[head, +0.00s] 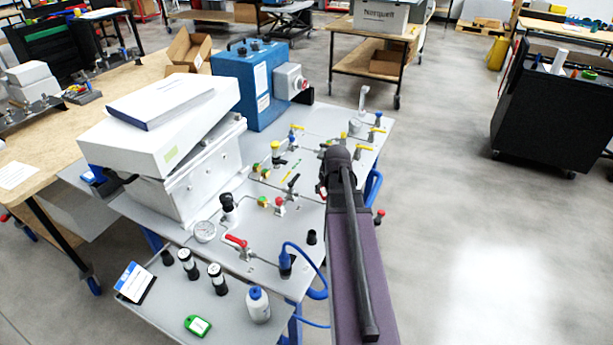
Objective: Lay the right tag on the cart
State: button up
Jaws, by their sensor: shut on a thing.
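A green tag with a white label (197,325) lies flat on the low front shelf of the grey-topped, blue-framed cart (225,295). I cannot tell whether it is the right tag, and I make out no second tag clearly. My arm reaches from the bottom edge up to the cart's right side, its dark wrist above the panel. My gripper is hidden behind my arm, so what it holds cannot be seen. A small red and white bit shows just left of the wrist, too small to identify.
On the shelf are a white and blue bottle (258,305), black cylinders (217,279) and a blue and white card (134,282). A red-handled valve (238,243), a gauge (204,231) and a blue hose (318,294) stand behind. Open floor lies right of my arm.

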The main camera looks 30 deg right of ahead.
jog(key=shift+w, duration=0.15)
jog(key=b, duration=0.1)
send_over(307, 175)
jog(key=s, duration=0.2)
jog(key=shift+a+f, duration=0.25)
jog(key=shift+f, duration=0.45)
jog(key=shift+w, duration=0.2)
jog(key=shift+w+d+f+b, duration=0.15)
jog(key=shift+w+f+b, duration=0.3)
jog(key=shift+b, duration=0.25)
jog(key=shift+s+f+b, duration=0.1)
jog(key=shift+f+b, duration=1.25)
jog(key=shift+f, duration=0.05)
